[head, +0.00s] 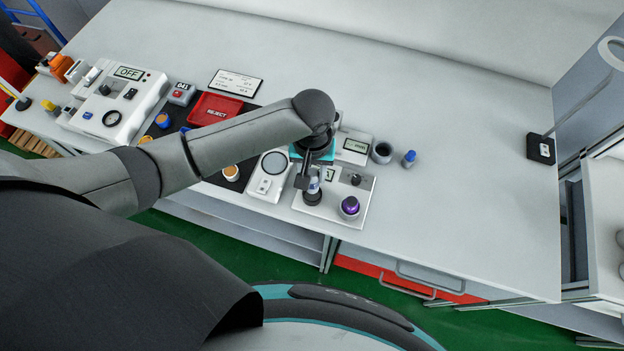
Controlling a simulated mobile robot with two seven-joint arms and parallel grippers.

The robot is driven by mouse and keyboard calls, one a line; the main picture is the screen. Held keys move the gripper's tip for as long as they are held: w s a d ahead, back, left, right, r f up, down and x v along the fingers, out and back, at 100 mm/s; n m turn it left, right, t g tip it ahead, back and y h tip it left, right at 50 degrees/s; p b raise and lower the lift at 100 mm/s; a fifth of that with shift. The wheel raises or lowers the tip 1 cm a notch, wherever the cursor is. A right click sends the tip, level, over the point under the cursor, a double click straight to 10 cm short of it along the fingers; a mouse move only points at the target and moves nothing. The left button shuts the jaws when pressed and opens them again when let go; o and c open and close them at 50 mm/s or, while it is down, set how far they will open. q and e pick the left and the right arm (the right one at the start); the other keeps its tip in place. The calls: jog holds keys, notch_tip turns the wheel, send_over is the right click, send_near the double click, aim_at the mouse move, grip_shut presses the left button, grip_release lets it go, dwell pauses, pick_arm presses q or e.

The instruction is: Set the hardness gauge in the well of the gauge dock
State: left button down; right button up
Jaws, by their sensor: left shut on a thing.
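My left gripper (311,182) is shut on the hardness gauge (314,188), a small upright piece with a pale blue and white body. It is held over the left part of a white plate (328,213) that looks like the gauge dock. A round black part (312,198) lies directly under the gauge; I cannot tell whether the gauge is inside it or just above it. The gripper and arm hide part of the plate and its small display. My right gripper is not in view.
A purple-topped round piece (349,206) stands on the plate's right side. A white device with a round dial (273,163) is left of it. A black cup (382,152) and a blue-topped bottle (408,158) stand behind. A red reject tray (216,109) lies further left.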

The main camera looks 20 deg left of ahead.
aim_at(312, 182)
pick_arm(q)
jog(key=shift+f, duration=1.8)
jog(key=shift+b, duration=0.3)
jog(key=shift+f, duration=0.2)
jog(key=c, duration=0.5)
grip_release()
notch_tip(312, 182, up, 12)
jog(key=shift+r+p, duration=0.2)
jog(key=shift+p, duration=0.75)
jog(key=shift+s+d, duration=0.1)
